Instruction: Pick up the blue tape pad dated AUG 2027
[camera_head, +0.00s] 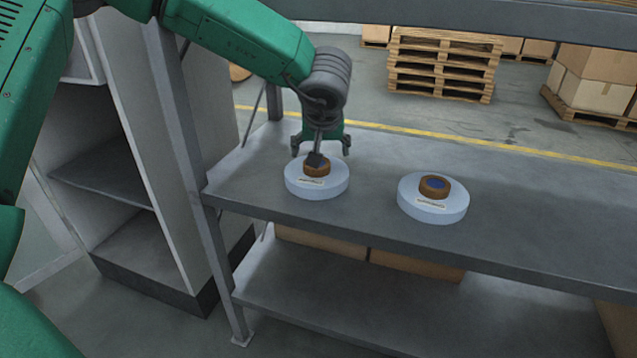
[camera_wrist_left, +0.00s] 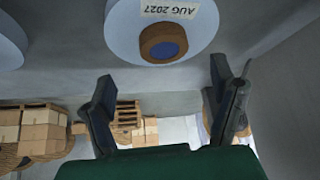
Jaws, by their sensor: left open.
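Two pale blue round tape pads lie flat on the grey metal shelf (camera_head: 540,215), each with a brown core with a blue centre on top and a white label. The left pad (camera_head: 300,190) is by my left gripper; its label shows AUG 2027 in the left wrist view (camera_wrist_left: 120,35). The right pad (camera_head: 415,208) lies apart from it; its label is too small to read. My left gripper (camera_head: 320,150) is open and empty, its fingers just behind the left pad in the head view. In the wrist view its fingers (camera_wrist_left: 165,85) point toward the pad. My right gripper is not in view.
A metal post (camera_head: 180,130) and a grey cabinet (camera_head: 140,180) stand left of the shelf. A lower shelf (camera_head: 350,305) with cardboard boxes is underneath. Pallets (camera_head: 440,62) and boxes (camera_head: 590,80) stand on the floor behind. The shelf is clear right of the pads.

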